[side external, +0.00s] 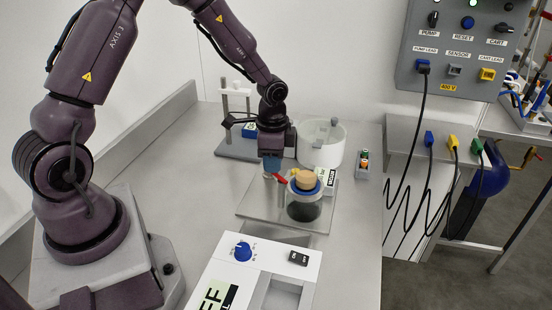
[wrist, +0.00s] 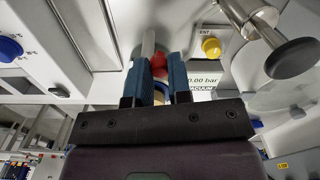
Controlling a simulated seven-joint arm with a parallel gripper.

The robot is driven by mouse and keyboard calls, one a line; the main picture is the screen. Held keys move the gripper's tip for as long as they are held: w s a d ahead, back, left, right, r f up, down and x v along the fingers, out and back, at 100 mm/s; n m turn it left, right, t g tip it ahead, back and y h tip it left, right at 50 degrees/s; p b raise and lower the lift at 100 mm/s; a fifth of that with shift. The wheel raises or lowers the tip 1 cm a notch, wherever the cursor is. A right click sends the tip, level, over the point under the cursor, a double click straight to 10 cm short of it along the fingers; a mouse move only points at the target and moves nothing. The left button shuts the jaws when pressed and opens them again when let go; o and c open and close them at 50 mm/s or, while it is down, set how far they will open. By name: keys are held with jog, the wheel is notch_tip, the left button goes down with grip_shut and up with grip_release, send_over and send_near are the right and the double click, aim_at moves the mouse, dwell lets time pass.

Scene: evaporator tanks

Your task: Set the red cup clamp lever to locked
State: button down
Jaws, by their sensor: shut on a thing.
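The red cup clamp lever (side external: 281,179) shows in the side view as a short red piece just left of a dark cup (side external: 303,207) with a blue rim and a tan stopper. My gripper (side external: 272,167) reaches down onto the lever from above. In the wrist view, my gripper (wrist: 159,72) has its two blue fingers on either side of the lever's red knob (wrist: 158,62), shut on it. A grey post (wrist: 148,44) stands beyond the knob. The fingers hide part of the lever, and its exact angle is hard to tell.
The cup stands on a metal plate (side external: 258,212). A white round tub (side external: 321,147) and a grey stand (side external: 232,148) are behind. A white control box (side external: 225,272) with a blue knob is in front. A small button box (side external: 363,165) is to the right. Bench left of the plate is clear.

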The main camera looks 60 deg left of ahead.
jog(key=n, duration=0.2)
jog(key=shift+s+d+n, duration=0.15)
jog(key=shift+s+n, duration=0.2)
jog(key=shift+n, duration=0.05)
jog(key=shift+s+d+n, duration=0.15)
jog(key=shift+s+n, duration=0.05)
jog(key=shift+n, duration=0.85)
jog(key=shift+s+d+n, duration=0.1)
jog(key=shift+s+n, duration=0.1)
jog(key=shift+n, duration=0.85)
jog(key=c, duration=1.1)
grip_release()
jog(key=shift+o, duration=0.2)
notch_tip(320, 180, up, 13)
